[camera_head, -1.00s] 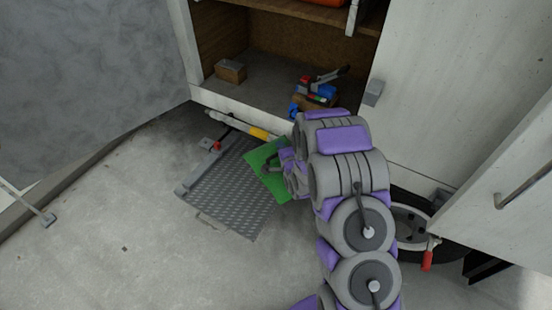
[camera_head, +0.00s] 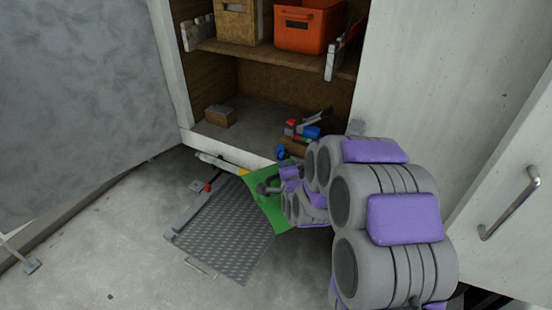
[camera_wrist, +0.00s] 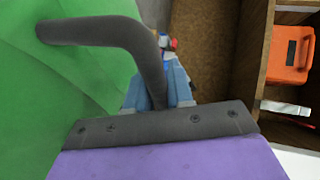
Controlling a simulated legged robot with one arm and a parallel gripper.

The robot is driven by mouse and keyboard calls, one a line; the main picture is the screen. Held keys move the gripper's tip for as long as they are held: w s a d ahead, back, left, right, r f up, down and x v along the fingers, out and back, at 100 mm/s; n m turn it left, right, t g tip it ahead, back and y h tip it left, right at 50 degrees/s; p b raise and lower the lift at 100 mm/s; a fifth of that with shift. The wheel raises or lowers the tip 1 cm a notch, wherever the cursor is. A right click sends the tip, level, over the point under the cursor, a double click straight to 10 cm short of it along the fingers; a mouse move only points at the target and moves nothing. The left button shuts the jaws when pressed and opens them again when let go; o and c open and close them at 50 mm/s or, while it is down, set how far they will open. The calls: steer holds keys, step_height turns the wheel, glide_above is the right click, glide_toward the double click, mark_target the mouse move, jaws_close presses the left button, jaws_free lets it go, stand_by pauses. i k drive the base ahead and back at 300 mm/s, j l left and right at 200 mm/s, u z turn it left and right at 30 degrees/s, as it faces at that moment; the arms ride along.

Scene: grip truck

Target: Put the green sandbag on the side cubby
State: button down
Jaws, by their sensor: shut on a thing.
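The green sandbag (camera_head: 271,207) hangs from my gripper (camera_head: 268,187) in front of the cubby's lower opening, above the metal step plate. My gripper is shut on it. In the wrist view the green sandbag (camera_wrist: 50,90) fills the left side, with a dark curved finger (camera_wrist: 120,40) of my gripper against it. The side cubby (camera_head: 255,112) is open, with a grey floor and brown walls. My arm hides its lower right part. The wrist view also shows the cubby's brown wall (camera_wrist: 212,50).
A small wooden block (camera_head: 220,115) sits at the cubby's left. Red and blue tools (camera_head: 303,130) lie at its right. The shelf above holds an orange crate (camera_head: 305,27) and a wooden box (camera_head: 235,20). The cubby floor between block and tools is clear.

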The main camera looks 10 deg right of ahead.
mark_target(267, 125)
steer(key=i+j+u, duration=0.15)
steer(key=i+u, duration=0.3)
steer(key=i, duration=1.1)
steer(key=i+l, duration=0.1)
steer(key=l, duration=0.6)
steer(key=i, duration=0.05)
